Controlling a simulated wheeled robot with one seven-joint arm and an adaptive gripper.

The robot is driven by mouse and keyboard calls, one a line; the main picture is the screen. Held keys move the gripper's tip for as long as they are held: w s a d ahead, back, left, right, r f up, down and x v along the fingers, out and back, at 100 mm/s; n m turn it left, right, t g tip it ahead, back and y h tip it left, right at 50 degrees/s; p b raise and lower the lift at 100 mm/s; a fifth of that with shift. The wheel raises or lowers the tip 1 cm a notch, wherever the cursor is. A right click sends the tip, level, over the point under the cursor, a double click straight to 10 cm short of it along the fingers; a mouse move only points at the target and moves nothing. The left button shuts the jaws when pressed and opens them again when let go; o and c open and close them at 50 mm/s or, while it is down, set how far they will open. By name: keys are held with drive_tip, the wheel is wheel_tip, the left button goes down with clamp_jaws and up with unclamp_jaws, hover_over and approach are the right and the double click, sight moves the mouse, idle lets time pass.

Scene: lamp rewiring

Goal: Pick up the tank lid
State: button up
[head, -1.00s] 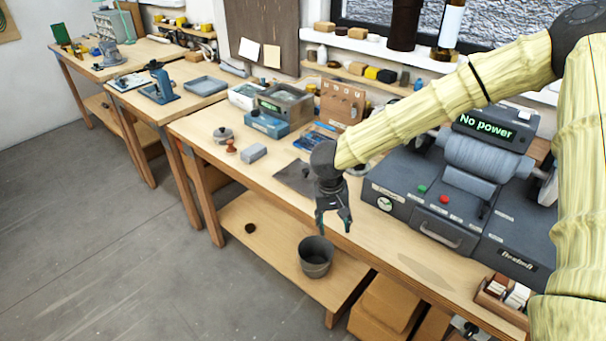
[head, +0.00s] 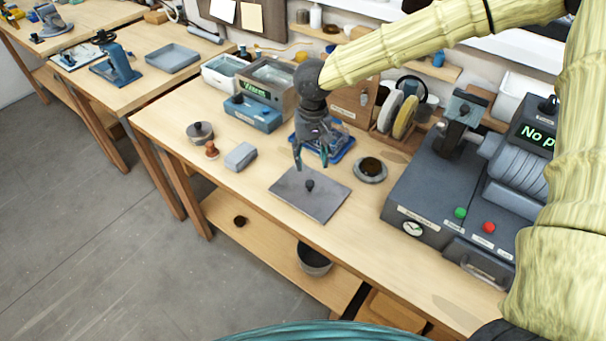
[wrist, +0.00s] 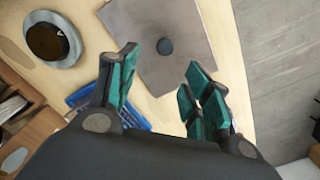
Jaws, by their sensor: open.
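The tank lid looks to be the flat grey square plate (head: 325,207) with a small dark round knob (head: 310,185), lying on the wooden bench. In the wrist view the plate (wrist: 195,30) lies beyond the fingers, and its knob (wrist: 165,46) shows between the two fingertips. My gripper (head: 311,164) is open and empty, pointing down above the plate's far side. In the wrist view its green-padded fingers (wrist: 162,62) are spread apart, with nothing between them. The fingers appear apart from the knob.
A blue tray (head: 340,150) and a round dish with a dark centre (head: 370,170) lie behind the plate. A grey block (head: 240,156) and a lidded pot (head: 200,131) stand to the left. A large grey machine (head: 400,210) is on the right. Bare bench surrounds the plate's front.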

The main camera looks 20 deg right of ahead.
sight(310, 182)
drive_tip(key=s+f+p, duration=0.1)
drive_tip(key=s+f, duration=0.2)
drive_tip(key=shift+a+f, duration=0.1)
drive_tip(key=shift+f, duration=0.05)
drive_tip(key=shift+s, duration=0.35)
drive_tip(key=w+f, duration=0.1)
drive_tip(key=w+f+p, duration=0.1)
drive_tip(key=f, duration=0.1)
drive_tip(key=w+f+p, duration=0.1)
drive_tip(key=f, duration=0.1)
drive_tip(key=shift+a+f, duration=0.2)
drive_tip(key=shift+a, duration=0.05)
drive_tip(key=shift+s+f, duration=0.2)
drive_tip(key=shift+s+d+r, duration=0.1)
drive_tip(key=shift+s, duration=0.4)
drive_tip(key=shift+w+f, duration=0.35)
drive_tip(key=shift+w, duration=0.15)
drive_tip(key=c, duration=0.4)
drive_tip(key=shift+s+r, duration=0.1)
drive_tip(key=shift+s, duration=0.15)
drive_tip(key=c, duration=0.7)
drive_tip(key=shift+w, duration=0.1)
